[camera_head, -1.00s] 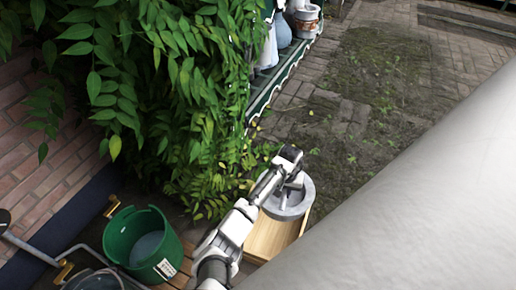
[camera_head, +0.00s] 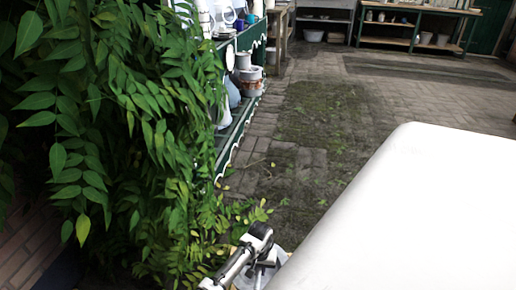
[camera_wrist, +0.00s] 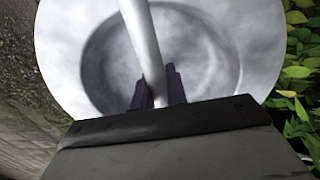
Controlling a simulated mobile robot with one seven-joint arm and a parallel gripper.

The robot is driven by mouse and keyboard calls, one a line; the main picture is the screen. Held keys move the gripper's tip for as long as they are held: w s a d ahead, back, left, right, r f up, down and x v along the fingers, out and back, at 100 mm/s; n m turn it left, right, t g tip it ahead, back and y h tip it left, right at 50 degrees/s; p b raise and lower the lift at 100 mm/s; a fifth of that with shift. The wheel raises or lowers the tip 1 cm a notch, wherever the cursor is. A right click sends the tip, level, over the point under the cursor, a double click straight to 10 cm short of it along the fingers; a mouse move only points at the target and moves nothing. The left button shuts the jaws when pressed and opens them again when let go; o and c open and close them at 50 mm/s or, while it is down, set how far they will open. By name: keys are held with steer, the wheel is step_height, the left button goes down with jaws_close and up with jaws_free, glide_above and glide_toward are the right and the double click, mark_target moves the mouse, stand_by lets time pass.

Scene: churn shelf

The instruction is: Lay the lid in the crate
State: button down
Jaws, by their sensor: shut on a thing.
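The lid is a round grey disc with a recessed middle and a bar handle. The lid (camera_wrist: 215,50) fills most of the wrist view. My gripper (camera_wrist: 155,92) is shut on the lid's handle (camera_wrist: 142,35), with its dark fingers on either side of the bar. I cannot make out a crate in either current view. What lies under the lid is hidden.
Leafy vines (camera_head: 120,130) crowd the left, close to my arm. A green shelf with a white scalloped edge (camera_head: 235,140) holds pots and vases behind them. Brick paving (camera_head: 320,120) with mossy patches is open in the middle. Benches (camera_head: 425,25) stand far back.

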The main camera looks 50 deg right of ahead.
step_height(320, 180, down, 16)
steer(key=b, duration=0.5)
steer(key=shift+r+b, duration=0.15)
steer(key=shift+b, duration=0.25)
steer(key=shift+f, duration=0.2)
steer(key=c, duration=1.4)
jaws_free()
steer(key=shift+r, duration=0.1)
step_height(320, 180, up, 12)
steer(key=p, duration=0.5)
